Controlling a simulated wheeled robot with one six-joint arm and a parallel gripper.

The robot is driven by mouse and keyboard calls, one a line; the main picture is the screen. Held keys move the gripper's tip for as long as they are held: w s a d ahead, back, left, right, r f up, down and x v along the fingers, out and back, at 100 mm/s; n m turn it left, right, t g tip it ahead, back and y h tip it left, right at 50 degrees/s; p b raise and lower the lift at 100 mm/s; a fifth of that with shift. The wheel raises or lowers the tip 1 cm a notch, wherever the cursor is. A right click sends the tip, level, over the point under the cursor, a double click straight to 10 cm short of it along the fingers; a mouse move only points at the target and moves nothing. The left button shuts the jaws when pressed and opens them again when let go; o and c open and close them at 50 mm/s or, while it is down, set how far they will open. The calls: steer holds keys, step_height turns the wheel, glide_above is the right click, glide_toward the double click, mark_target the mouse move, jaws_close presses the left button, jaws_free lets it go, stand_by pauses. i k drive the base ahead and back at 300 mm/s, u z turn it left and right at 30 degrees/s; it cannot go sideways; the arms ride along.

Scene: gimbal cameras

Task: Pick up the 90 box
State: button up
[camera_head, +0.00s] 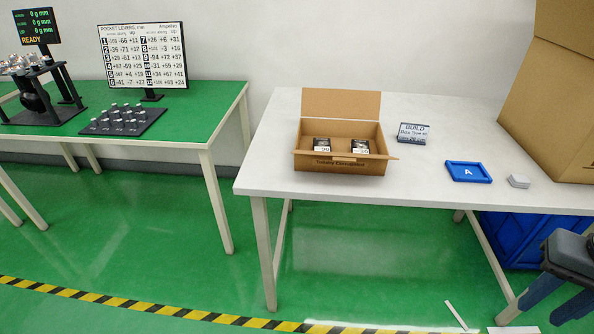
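An open cardboard box (340,163) stands on the white table, its back flap raised. Two small dark boxes with white labels sit side by side inside it, the left box (322,145) and the right box (360,147). The labels carry digits too small to read surely, so I cannot tell which is the 90 box. My gripper (543,312), with a dark body and blue fingers, is at the lower right corner, in front of the table and far from the cardboard box. Its fingers are apart and I see nothing between them.
A blue bin (520,235) stands below. A green table (190,115) is at left.

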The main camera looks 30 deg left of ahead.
mark_target(318, 144)
steer(key=k, duration=0.15)
steer(key=u, duration=1.35)
steer(key=i, duration=0.6)
steer(key=z, duration=0.05)
